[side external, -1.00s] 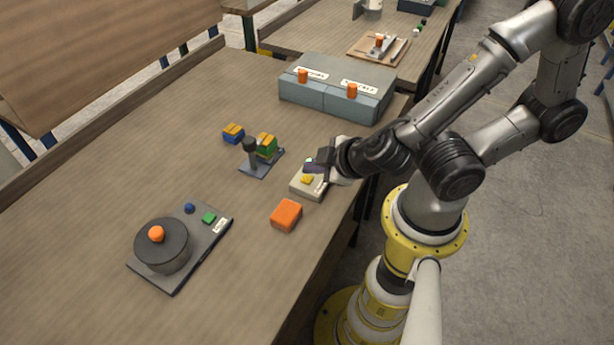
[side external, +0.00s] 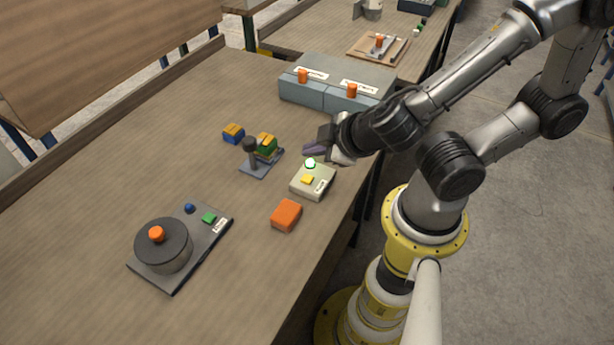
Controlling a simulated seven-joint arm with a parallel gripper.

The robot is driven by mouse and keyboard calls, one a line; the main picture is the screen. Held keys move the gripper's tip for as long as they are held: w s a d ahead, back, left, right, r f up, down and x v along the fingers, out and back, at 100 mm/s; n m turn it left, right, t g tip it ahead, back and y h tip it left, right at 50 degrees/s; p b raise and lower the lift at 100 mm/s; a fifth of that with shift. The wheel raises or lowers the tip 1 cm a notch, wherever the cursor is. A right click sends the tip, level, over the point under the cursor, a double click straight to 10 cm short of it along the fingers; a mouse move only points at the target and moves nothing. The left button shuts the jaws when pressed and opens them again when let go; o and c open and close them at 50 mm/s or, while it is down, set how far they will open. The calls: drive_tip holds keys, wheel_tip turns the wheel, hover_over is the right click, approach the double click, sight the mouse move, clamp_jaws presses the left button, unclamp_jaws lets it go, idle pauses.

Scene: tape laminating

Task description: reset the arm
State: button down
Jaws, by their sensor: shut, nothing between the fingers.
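My gripper (side external: 313,149) is shut and empty. It hangs in the air above and just behind a small beige box (side external: 313,187), apart from it. The box has a yellow button (side external: 307,180), a white label and a round white light with a green rim (side external: 310,163) on top. My arm reaches in from the right edge of the table.
An orange block (side external: 286,215) lies in front of the beige box. A grey stand with a lever (side external: 253,152) and coloured blocks (side external: 266,145) is left of it. A round dark drum (side external: 163,245) sits front left. A blue-grey drawer box (side external: 335,88) stands behind.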

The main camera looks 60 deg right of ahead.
idle(0.3)
drive_tip(key=s+d+r+m+g+h, duration=0.2)
drive_tip(key=s+d+r+m+g, duration=0.15)
drive_tip(key=d+r+m, duration=0.5)
drive_tip(key=s+a+r+n+y, duration=0.3)
drive_tip(key=s+a+y, duration=0.1)
drive_tip(key=a, duration=0.1)
drive_tip(key=shift+a+y, duration=0.35)
drive_tip(key=shift+y, duration=0.05)
drive_tip(key=shift+r, duration=0.1)
idle(0.4)
